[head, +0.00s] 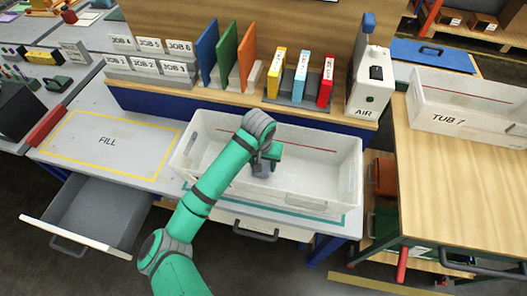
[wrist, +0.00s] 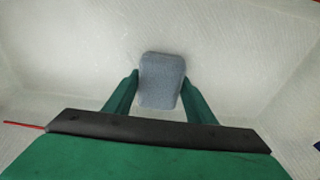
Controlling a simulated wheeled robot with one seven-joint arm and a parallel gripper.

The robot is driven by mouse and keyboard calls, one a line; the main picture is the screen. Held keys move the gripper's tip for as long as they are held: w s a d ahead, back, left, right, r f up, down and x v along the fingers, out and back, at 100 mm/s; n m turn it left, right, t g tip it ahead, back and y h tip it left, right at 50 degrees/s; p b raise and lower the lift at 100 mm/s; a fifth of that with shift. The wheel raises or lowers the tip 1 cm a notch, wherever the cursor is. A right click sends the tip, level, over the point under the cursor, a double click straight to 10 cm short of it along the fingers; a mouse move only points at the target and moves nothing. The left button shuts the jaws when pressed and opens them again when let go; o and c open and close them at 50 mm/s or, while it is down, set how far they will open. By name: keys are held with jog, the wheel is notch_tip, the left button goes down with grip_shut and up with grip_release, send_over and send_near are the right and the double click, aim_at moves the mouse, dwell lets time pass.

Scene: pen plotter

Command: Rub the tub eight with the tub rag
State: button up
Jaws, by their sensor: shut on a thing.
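A white open tub (head: 325,178) with a red line inside its far wall stands on the bench. Its label does not show, so I cannot read whether it is tub eight. My gripper (head: 265,167) is down inside the tub, left of its middle. In the wrist view the green fingers are shut on a blue-grey pad, the tub rag (wrist: 161,82). The tub's pale inner surface (wrist: 60,55) fills the wrist view around it. The rag is low in the tub, but I cannot tell whether it touches the surface.
A second white tub (head: 470,125), marked TUB 7, stands on the wooden table at right. An AIR box (head: 370,82), coloured binders (head: 300,78) and upright panels (head: 225,55) line the shelf behind. An open drawer (head: 85,215) juts out at left.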

notch_tip(320, 180, up, 4)
jog(key=shift+f, duration=0.1)
jog(key=shift+r, duration=2.1)
